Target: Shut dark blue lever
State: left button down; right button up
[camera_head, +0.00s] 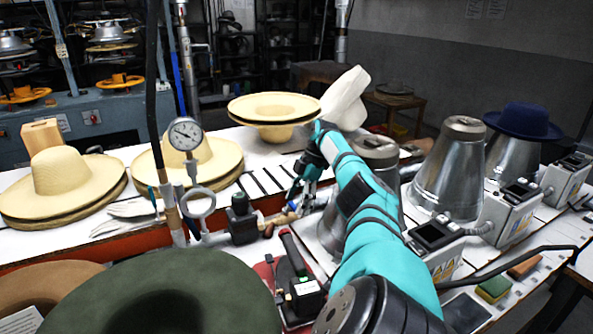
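My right arm, in a teal sleeve, reaches from the bottom right to the middle of the table. Its gripper (301,192) is just above the brass end of a pipe valve assembly (243,218). The fingers overlap small dark parts there, so I cannot tell whether they touch or hold anything. A small dark blue piece, perhaps the lever, seems to be beside the fingertips, but it is largely hidden and I cannot tell its position. My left gripper is out of view.
A round pressure gauge (186,134) stands on the upright pipe left of the valve. Straw hats (62,181) lie at the left, and a dark green hat (168,296) fills the front. Metal cones (452,168) with control boxes stand at the right.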

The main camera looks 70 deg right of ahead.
jog(key=v, duration=0.7)
jog(key=shift+r, duration=0.2)
jog(key=shift+s+d, duration=0.1)
dwell(0.8)
